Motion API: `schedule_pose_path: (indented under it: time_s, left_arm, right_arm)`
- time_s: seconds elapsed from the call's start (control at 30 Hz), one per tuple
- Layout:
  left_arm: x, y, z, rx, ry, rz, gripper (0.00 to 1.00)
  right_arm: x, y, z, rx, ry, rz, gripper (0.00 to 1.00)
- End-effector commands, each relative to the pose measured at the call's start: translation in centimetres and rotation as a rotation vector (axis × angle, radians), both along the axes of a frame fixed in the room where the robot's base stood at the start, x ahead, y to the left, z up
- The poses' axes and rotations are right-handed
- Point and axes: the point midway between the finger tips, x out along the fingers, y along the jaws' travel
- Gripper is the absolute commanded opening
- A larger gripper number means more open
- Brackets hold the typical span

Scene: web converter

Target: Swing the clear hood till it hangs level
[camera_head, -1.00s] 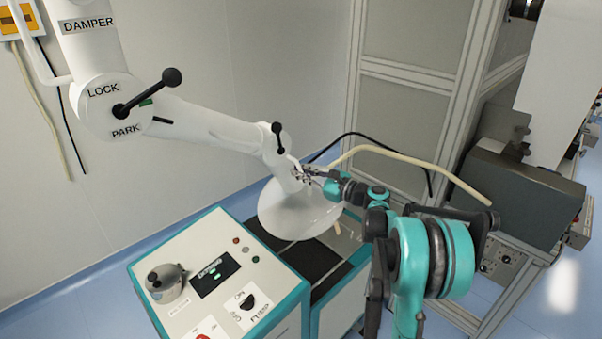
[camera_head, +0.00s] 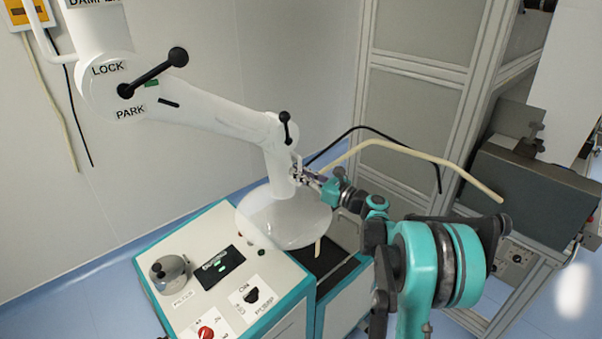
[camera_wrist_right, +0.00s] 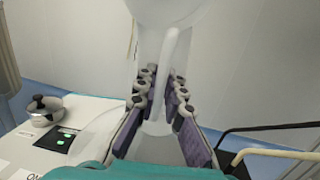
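The clear hood (camera_head: 284,222) is a shallow see-through dome at the end of the white jointed extraction arm (camera_head: 215,115). It hangs over the teal and white machine, its rim close to level and its white neck (camera_head: 281,172) near upright. My right gripper (camera_head: 299,177) reaches in from the right to the neck. In the right wrist view, the two padded fingers (camera_wrist_right: 161,100) stand close on either side of a white upright bar (camera_wrist_right: 167,75) of the hood and appear shut on it. The exact contact is hard to see. My left gripper is in no view.
Below the hood is the machine's control panel (camera_head: 225,265) with a metal pot (camera_head: 169,274), a display and a red knob (camera_head: 206,333). A beige hose (camera_head: 420,152) and a black cable arch behind my right arm. Grey cabinets (camera_head: 415,90) stand behind.

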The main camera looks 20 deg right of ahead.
Motion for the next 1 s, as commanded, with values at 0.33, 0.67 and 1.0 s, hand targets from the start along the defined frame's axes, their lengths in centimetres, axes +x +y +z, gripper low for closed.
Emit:
schedule_pose_path:
  time_s: [0.33,0.67,1.0]
  left_arm:
    - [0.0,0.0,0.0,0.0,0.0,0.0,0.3]
    - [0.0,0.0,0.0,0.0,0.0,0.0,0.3]
    - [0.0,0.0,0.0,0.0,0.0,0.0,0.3]
  right_arm:
    - [0.0,0.0,0.0,-0.001,0.0,0.0,0.31]
    - [-3.8,-2.4,-0.3,-0.001,-0.002,-0.005,0.31]
    - [-9.4,-5.5,-0.9,-0.001,0.0,-0.003,0.31]
